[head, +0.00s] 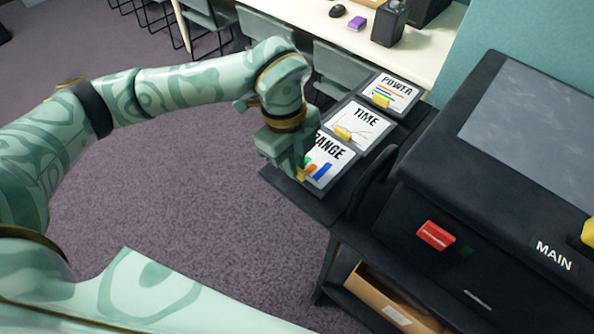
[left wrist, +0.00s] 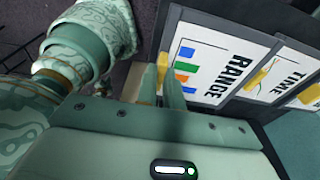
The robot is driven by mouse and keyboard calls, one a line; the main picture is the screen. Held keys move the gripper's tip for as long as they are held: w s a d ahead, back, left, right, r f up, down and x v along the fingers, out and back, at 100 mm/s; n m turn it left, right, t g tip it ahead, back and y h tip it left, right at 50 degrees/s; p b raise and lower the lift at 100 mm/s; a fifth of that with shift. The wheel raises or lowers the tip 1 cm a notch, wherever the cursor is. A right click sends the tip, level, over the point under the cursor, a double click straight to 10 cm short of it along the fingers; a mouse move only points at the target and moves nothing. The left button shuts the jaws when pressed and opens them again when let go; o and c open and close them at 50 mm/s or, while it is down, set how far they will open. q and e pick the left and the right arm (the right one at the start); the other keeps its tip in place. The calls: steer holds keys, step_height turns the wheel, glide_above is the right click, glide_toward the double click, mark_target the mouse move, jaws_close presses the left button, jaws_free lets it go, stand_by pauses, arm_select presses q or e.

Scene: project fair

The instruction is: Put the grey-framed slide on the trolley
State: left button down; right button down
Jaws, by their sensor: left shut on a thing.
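My gripper and arm hide part of the slide in the head view. I cannot pick out a trolley with certainty. My right gripper is not in view.
A cardboard box (head: 390,300) sits on a shelf below. A white table (head: 400,58) with chairs stands behind. The carpet (head: 200,200) is clear.

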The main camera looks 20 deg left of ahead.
arm_select(q)
step_height(320, 180, down, 4)
steer(key=shift+r+b, duration=0.25)
steer(key=shift+b, duration=0.25)
steer(key=shift+r, duration=0.1)
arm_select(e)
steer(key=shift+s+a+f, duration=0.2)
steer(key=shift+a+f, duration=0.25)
arm_select(q)
steer(key=c, duration=1.5)
jaws_free()
steer(key=shift+c, duration=0.2)
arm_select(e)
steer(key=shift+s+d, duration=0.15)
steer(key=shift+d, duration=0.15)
